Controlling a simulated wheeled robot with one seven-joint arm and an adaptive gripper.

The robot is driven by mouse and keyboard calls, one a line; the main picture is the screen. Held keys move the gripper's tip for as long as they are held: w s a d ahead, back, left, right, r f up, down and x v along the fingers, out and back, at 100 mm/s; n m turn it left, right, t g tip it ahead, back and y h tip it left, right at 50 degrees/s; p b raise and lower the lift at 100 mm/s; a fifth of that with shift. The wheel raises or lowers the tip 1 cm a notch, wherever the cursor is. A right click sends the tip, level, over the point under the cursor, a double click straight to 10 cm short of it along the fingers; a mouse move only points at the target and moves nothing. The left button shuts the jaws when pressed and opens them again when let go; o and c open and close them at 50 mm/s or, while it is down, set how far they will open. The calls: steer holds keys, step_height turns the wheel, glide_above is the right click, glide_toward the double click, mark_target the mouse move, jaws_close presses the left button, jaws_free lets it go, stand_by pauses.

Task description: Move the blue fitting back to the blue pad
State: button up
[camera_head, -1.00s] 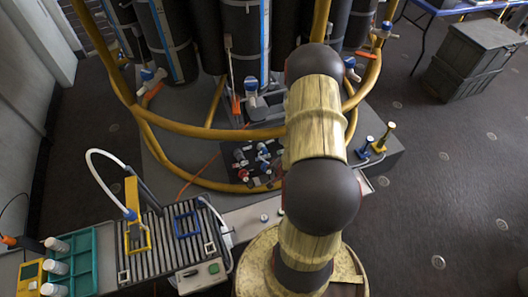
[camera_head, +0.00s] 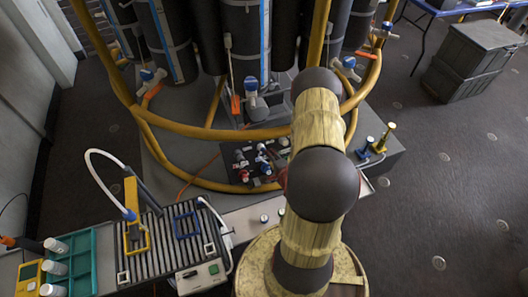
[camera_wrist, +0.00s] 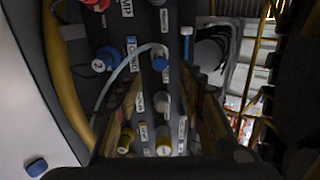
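My gripper (camera_wrist: 163,82) is open in the wrist view, its two fingers apart over a dark panel of fittings. In the head view my arm hides it. A blue-capped fitting (camera_wrist: 105,58) with a white hose beside it sits left of the fingers. Another blue-topped fitting (camera_wrist: 159,58) is just beyond the fingertips. I cannot tell which is the task's blue fitting. A blue square frame (camera_head: 186,224), possibly the blue pad, lies on the slatted tray at lower left.
The fitting panel (camera_head: 232,168) stands behind a yellow rail (camera_head: 215,133) that curves around tall dark cylinders. A yellow frame (camera_head: 126,240) and a teal rack (camera_head: 82,262) are at lower left. Grey crates (camera_head: 468,60) stand at upper right, with open floor before them.

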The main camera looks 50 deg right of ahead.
steer(key=b+x, duration=0.4)
steer(key=x, duration=0.3)
steer(key=shift+w+d+f, duration=0.1)
steer(key=shift+w+f, duration=0.15)
steer(key=shift+f, duration=0.05)
steer(key=shift+w+d+f, duration=0.15)
steer(key=shift+w+d, duration=0.1)
steer(key=shift+w, duration=0.15)
stand_by(0.8)
jaws_close()
stand_by(0.3)
steer(key=shift+s+a, duration=0.1)
steer(key=shift+s, duration=0.05)
stand_by(0.5)
steer(key=p+v, duration=0.3)
steer(key=v, duration=0.2)
steer(key=shift+s+a+r, duration=0.1)
steer(key=shift+s+r, duration=0.15)
steer(key=shift+r, duration=0.1)
stand_by(0.8)
steer(key=shift+f, duration=0.15)
